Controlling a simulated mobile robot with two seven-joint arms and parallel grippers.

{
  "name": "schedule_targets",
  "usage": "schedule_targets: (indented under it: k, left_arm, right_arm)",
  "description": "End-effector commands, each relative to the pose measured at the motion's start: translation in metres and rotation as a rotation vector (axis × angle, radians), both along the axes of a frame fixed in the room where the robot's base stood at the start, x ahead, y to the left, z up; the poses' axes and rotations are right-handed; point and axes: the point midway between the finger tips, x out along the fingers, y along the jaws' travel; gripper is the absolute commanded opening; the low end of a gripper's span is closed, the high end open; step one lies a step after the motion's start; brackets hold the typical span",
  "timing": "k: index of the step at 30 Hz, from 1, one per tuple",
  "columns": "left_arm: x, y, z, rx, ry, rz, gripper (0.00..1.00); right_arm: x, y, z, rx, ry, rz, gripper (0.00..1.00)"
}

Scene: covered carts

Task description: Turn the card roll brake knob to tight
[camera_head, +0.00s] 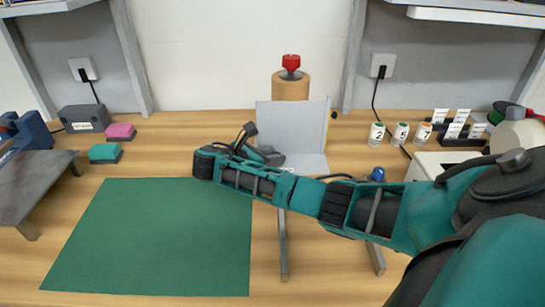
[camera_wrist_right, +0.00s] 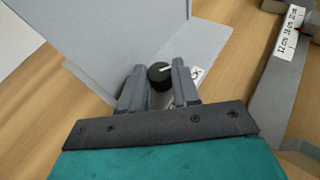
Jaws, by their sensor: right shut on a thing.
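A round black knob (camera_wrist_right: 160,75) with a white pointer line shows between the fingertips of my right gripper (camera_wrist_right: 159,88) in the right wrist view. The gripper is shut on it. A white label, partly covered by a finger, lies just right of the knob. In the head view my right gripper (camera_head: 258,152) is in front of the grey bent panel (camera_head: 308,120), and the knob is hidden there. Behind the panel stands a brown roll (camera_head: 290,88) with a red knob (camera_head: 291,63) on top. My left gripper is in neither view.
A green mat (camera_head: 150,240) covers the left front of the wooden table. Pink (camera_head: 120,131) and teal (camera_head: 104,152) blocks lie behind it. Several small labelled jars (camera_head: 401,133) stand at the right. A grey marked bar (camera_wrist_right: 281,80) lies right of the gripper.

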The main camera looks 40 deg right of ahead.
Motion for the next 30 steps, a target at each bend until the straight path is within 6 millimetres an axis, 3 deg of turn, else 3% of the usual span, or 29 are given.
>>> schedule_targets:
  k: [13,30]
  left_arm:
    - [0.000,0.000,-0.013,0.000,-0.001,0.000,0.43]
    - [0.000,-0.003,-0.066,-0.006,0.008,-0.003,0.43]
  right_arm:
    - [0.007,-0.003,0.001,-0.004,-0.007,-0.346,0.00]
    - [0.010,-0.007,-0.001,-0.009,-0.008,-0.594,0.00]
